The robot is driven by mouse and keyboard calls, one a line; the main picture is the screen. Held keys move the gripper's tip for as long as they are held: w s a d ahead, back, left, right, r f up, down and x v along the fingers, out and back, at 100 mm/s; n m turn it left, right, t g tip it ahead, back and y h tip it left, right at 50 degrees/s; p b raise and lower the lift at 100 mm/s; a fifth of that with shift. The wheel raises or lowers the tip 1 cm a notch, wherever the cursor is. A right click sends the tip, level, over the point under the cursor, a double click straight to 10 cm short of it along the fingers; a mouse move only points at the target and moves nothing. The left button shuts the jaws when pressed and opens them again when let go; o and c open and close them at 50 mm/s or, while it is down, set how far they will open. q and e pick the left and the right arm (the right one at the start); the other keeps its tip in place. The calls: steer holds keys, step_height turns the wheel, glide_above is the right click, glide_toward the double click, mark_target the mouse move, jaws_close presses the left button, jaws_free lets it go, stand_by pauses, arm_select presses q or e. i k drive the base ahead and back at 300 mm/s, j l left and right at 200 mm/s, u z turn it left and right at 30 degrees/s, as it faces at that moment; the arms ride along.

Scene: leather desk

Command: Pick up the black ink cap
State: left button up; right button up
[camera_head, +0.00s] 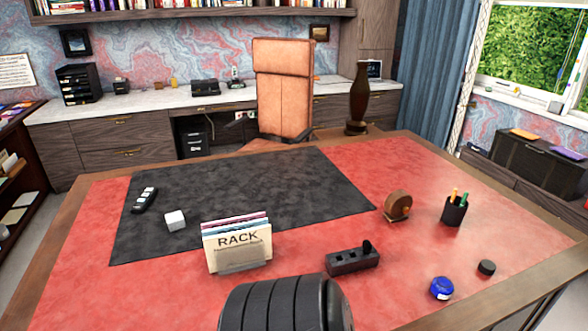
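The black ink cap (487,267) is a small, short dark cylinder resting on the red leather of the desk at the right, near its front right edge. It stands just right of and slightly behind a round blue ink bottle (442,288), with a gap of red leather between them. Nothing covers the cap. Neither my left gripper nor my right gripper shows in the head view.
A black pen holder (454,211), a brown round desk object (398,206) and a black stand (352,261) are near the cap's side. Bare red leather surrounds the cap.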

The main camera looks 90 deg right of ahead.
mark_target(487, 266)
steer(key=z, duration=1.95)
